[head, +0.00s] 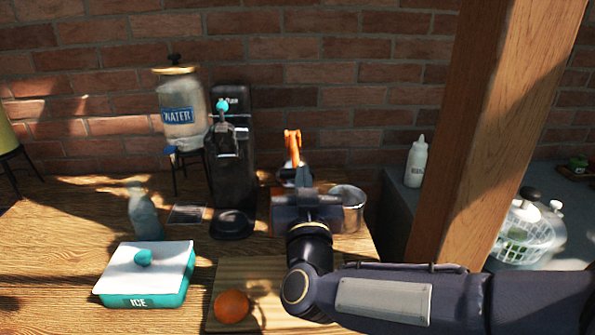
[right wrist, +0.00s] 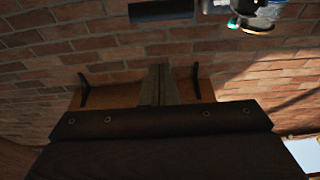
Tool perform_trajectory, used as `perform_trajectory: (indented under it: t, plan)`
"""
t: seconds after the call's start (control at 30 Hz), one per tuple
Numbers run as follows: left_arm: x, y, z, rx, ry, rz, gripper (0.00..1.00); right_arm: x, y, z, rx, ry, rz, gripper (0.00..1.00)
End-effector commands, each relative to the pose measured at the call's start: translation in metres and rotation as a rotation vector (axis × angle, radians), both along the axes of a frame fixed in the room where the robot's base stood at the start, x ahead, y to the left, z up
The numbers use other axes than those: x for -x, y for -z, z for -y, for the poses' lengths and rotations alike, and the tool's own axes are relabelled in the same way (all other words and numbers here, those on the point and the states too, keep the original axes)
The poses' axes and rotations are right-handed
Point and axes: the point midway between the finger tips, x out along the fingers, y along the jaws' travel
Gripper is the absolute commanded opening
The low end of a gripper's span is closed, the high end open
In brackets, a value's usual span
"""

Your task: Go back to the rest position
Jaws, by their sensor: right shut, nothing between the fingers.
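My right gripper (head: 304,178) reaches in from the right over the right part of the wooden table (head: 60,250). Its two fingers are together and hold nothing. In the right wrist view the shut fingers (right wrist: 158,85) point towards the brick wall. The gripper is in front of an orange-handled tool (head: 292,145) and beside a metal cup (head: 347,205), partly covering both. I cannot tell whether it touches either. My left gripper is not in view.
A water jar (head: 181,115) and a black dispenser (head: 231,160) stand at the back. An ice box (head: 147,275), a glass bottle (head: 145,215) and an orange (head: 231,306) on a cutting board (head: 262,270) are in front. A wooden post (head: 490,130) rises right, close behind my arm.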

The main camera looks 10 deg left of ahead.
Motion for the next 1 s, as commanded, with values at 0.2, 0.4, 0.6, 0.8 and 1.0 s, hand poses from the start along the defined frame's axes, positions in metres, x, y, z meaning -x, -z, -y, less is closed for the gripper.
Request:
perform_trajectory:
  t: [0.2, 0.4, 0.6, 0.8, 1.0]
  plan:
    - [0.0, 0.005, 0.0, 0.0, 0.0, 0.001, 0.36, 0.03, 0.003, 0.004, -0.001, -0.003, 0.003, 0.0]
    - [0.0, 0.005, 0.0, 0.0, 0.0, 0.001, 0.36, 0.03, 0.0, 0.024, -0.016, -0.054, -0.036, 0.0]
    - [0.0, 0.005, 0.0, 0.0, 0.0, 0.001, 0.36, 0.038, 0.018, 0.09, -0.033, -0.22, -0.251, 0.0]
    - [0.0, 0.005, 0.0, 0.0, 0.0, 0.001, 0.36, 0.092, 0.08, 0.166, -0.037, -0.287, -0.607, 0.0]
    - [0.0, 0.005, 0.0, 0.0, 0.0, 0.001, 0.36, 0.174, 0.152, 0.229, -0.078, -0.217, -0.987, 0.0]
